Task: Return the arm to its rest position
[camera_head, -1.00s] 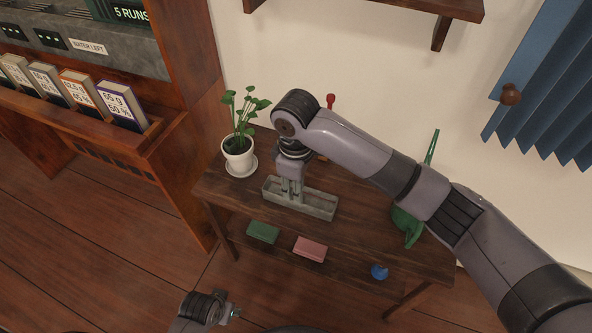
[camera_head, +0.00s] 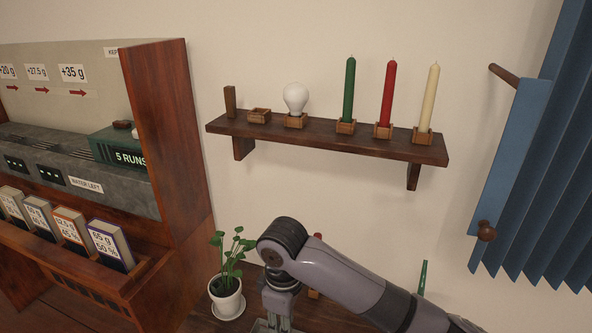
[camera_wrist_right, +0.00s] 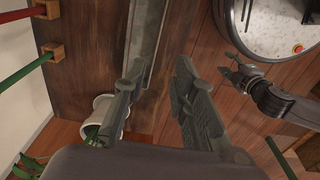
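My right arm comes in from the right in the head view, and its right gripper (camera_head: 279,322) points down at the bottom edge, by the grey tray (camera_head: 258,326). In the right wrist view the two fingers of this gripper (camera_wrist_right: 158,72) stand apart with nothing between them. The grey tray shows there too (camera_wrist_right: 149,45), beyond the left finger. My left gripper (camera_wrist_right: 229,66) is in the right wrist view at the right, small, with its fingers seemingly apart and empty. It is outside the head view.
A potted plant (camera_head: 227,297) stands left of my right gripper. A wall shelf (camera_head: 330,138) above holds a bulb (camera_head: 295,98) and green (camera_head: 348,90), red (camera_head: 387,92) and cream (camera_head: 429,98) candles. A wooden cabinet (camera_head: 172,130) is left, blue blinds (camera_head: 535,170) right.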

